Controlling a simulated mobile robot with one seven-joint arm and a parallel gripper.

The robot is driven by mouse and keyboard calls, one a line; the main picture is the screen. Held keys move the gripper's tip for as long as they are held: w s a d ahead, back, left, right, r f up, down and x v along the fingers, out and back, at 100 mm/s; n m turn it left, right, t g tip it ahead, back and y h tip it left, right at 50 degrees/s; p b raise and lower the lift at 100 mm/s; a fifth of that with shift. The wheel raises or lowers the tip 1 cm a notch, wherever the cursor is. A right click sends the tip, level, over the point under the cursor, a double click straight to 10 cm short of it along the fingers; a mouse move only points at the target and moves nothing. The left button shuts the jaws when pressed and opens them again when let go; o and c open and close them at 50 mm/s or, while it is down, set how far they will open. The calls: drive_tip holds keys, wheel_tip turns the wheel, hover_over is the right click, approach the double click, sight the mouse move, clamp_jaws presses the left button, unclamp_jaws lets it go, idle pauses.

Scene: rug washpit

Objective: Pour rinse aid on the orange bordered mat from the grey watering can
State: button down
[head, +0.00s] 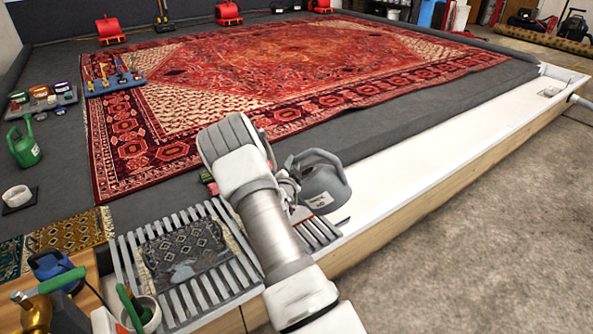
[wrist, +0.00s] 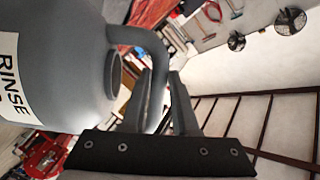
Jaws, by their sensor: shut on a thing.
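The grey watering can (head: 322,181) hangs over the white ledge beside the slatted rack, to the right of my arm. My gripper (head: 288,178) is shut on its handle, partly hidden by the arm. In the wrist view the grey can (wrist: 60,55) fills the left side with a label reading "RINSE", and its handle passes between the fingers of my gripper (wrist: 160,85). A mat with orange-gold edging (head: 72,232) lies at the lower left, left of the rack and apart from the can.
A dark patterned mat (head: 187,257) lies on the slatted rack (head: 130,272). A green watering can (head: 24,146) and a white ring-shaped item (head: 17,196) stand at left. Bottles and tools crowd the lower left. A large red rug (head: 270,75) covers the pit floor.

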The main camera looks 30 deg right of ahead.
drive_tip(key=shift+w+d+r, duration=0.2)
drive_tip(key=shift+w+d, duration=0.1)
drive_tip(key=shift+w, duration=0.1)
drive_tip(key=d, duration=2.2)
drive_tip(key=shift+w+d, duration=0.2)
drive_tip(key=shift+w, duration=0.2)
idle(0.4)
drive_tip(key=shift+d, duration=0.1)
idle(0.3)
wheel_tip(320, 180, up, 2)
drive_tip(key=m, duration=0.3)
drive_tip(key=m+t, duration=0.1)
drive_tip(key=m, duration=0.3)
drive_tip(key=shift+t, duration=0.3)
